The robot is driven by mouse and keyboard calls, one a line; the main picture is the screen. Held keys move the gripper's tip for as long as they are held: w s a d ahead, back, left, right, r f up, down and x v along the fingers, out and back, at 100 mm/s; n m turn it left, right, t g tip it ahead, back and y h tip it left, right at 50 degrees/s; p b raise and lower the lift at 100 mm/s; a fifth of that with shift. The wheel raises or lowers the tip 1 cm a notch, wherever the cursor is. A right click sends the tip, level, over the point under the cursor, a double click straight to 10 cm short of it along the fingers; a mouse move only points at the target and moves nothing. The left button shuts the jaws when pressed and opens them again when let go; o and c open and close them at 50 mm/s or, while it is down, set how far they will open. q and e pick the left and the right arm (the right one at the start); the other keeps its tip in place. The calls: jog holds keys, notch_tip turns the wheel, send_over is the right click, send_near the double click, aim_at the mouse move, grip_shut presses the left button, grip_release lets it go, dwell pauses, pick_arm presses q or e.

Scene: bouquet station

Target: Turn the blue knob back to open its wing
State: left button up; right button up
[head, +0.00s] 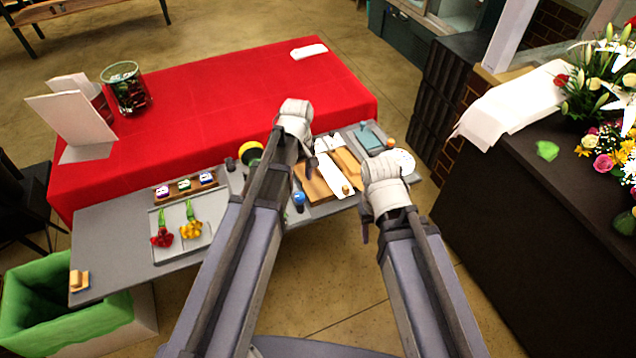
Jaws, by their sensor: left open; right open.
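The blue knob (299,198) stands at the front edge of the grey work surface, just right of my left forearm. Behind it lie a brown wooden panel (314,184), a white strip (334,176) and a lighter wooden panel (349,163). I cannot tell which of these is the blue knob's wing or how far it is turned. My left gripper (293,122) is open above the back of the work surface, beyond the knob; its fingers are mostly hidden. My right gripper (382,192) is open near the front right edge, right of the panels and apart from the blue knob.
Tan knobs (346,189) stand nearby. A teal plate (371,138) lies at the back right. Red and yellow flowers (191,229) lie on a pale tray at left. A red-covered table (215,85) stands behind. A green-lined bin (45,318) is at lower left.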

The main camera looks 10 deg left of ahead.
aim_at(300, 195)
pick_arm(q)
jog(key=shift+w, duration=0.2)
jog(key=shift+d+f+b, duration=0.1)
jog(key=shift+f+b, duration=0.05)
jog(key=shift+b, duration=0.15)
notch_tip(300, 195, down, 8)
jog(key=b, duration=0.7)
jog(key=shift+s+r, duration=0.15)
jog(key=shift+r, duration=0.1)
jog(key=shift+c, duration=0.3)
grip_shut()
